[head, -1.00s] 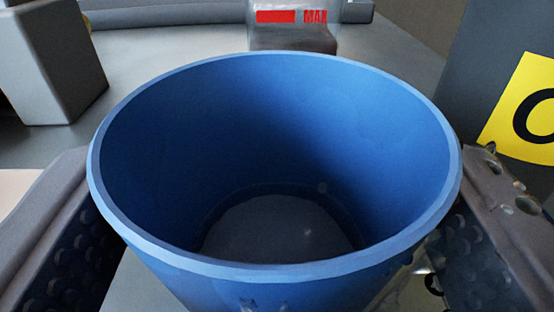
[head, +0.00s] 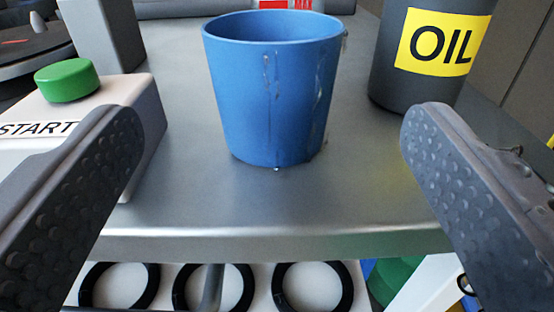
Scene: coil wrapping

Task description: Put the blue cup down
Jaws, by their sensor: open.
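The blue cup (head: 272,95) stands upright on the grey metal table (head: 270,205), some way in from its front edge. Its outside has pale streaks, and in this view the inside is mostly hidden. My gripper (head: 270,135) is open and empty, with one dotted finger at the left and the other at the right. The fingers are in front of the cup and wide apart, and neither touches it.
A white box marked START with a green button (head: 67,80) is at the left. A dark container labelled OIL (head: 425,55) stands to the right of the cup. Black rings on a white panel (head: 215,287) show below the table edge. Clear table lies before the cup.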

